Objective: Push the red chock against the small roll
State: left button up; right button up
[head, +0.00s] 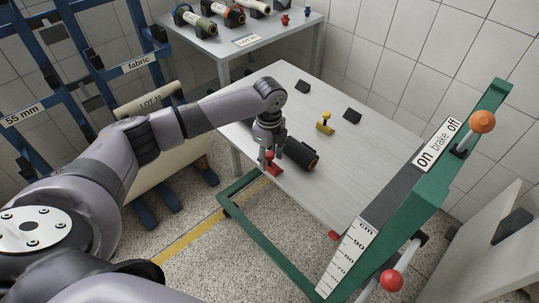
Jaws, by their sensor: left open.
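The red chock (274,170) stands near the left front edge of the table, with a red knob on top. The small roll (301,153), dark with an orange ring at its end, lies just to its right. My left gripper (272,153) points down at the chock's knob and is open. Whether the fingers touch the chock, and whether the chock touches the roll, I cannot tell. My right gripper is not in view.
A yellow chock (325,124) and two black blocks (352,116) (302,87) sit farther back on the table (365,165). A green frame with a ruler (350,255) and brake lever (481,122) stands at right. A shelf table (275,38) holds several rolls behind.

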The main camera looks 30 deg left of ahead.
aim_at(277, 165)
pick_arm(q)
jog(key=shift+c, duration=0.5)
grip_shut()
jog(key=shift+w+d+r+p, duration=0.2)
jog(key=shift+w+p, duration=0.1)
jog(key=shift+w, duration=0.2)
jog(key=shift+w+d+f, duration=0.15)
jog(key=shift+w+d, duration=0.05)
jog(key=shift+w, duration=0.35)
jog(key=shift+w+d+f, duration=0.1)
jog(key=shift+w+d, duration=0.05)
jog(key=shift+w, duration=0.4)
jog(key=shift+o, duration=0.5)
grip_release()
jog(key=shift+s+a+r, duration=0.1)
jog(key=shift+s, duration=0.25)
notch_tip(277, 165, up, 12)
jog(key=shift+c, duration=0.4)
